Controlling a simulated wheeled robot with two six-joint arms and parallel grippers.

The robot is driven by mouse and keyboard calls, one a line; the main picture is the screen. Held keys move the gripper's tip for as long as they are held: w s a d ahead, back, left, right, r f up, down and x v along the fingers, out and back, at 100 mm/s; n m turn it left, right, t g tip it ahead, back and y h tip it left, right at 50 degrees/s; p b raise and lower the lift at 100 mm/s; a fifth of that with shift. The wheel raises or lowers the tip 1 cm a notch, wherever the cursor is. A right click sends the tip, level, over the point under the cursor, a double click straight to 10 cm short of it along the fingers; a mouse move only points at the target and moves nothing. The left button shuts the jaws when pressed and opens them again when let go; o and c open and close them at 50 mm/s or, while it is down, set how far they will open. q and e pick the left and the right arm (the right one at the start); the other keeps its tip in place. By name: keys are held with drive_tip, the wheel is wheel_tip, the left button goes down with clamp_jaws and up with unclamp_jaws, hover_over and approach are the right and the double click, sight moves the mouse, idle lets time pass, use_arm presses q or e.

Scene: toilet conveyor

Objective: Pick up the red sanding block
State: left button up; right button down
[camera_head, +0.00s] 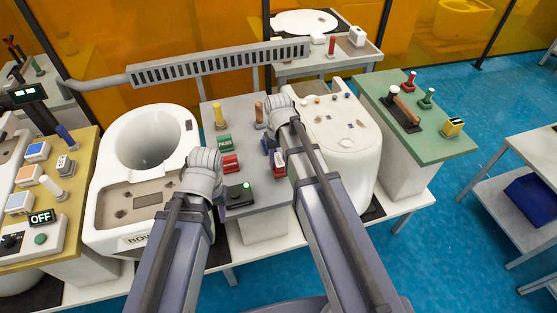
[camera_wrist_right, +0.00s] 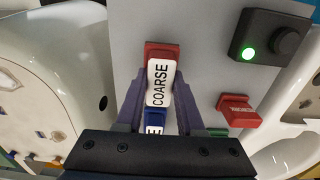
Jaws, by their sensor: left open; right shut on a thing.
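The red sanding block (camera_wrist_right: 160,76) has a white label reading COARSE. In the right wrist view it stands between the fingers of my right gripper (camera_wrist_right: 158,92), which is shut on it. In the head view the red block (camera_head: 279,159) shows beside my right wrist, over the grey middle table; whether it touches the table is unclear. A blue block (camera_wrist_right: 154,119) with a white label lies close beside it, partly hidden by the gripper body. My left gripper (camera_head: 219,191) is open near the table's left edge, mostly hidden behind its own wrist.
A green PASS stamp (camera_head: 223,144), a red stamp (camera_head: 231,163) and a black box with a lit green light (camera_head: 239,195) are on the grey table (camera_head: 264,196). A toilet bowl (camera_head: 148,147) stands left, another white toilet (camera_head: 346,137) right. A green-topped table (camera_head: 437,146) is further right.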

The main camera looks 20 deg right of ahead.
sight(279, 159)
wheel_tip(279, 159, up, 8)
drive_tip(key=p, duration=0.6)
drive_tip(key=shift+f+p, duration=0.15)
drive_tip(key=shift+p, duration=0.2)
drive_tip(key=shift+f, duration=0.1)
drive_tip(key=c, duration=1.1)
unclamp_jaws()
drive_tip(key=shift+c, duration=0.2)
clamp_jaws()
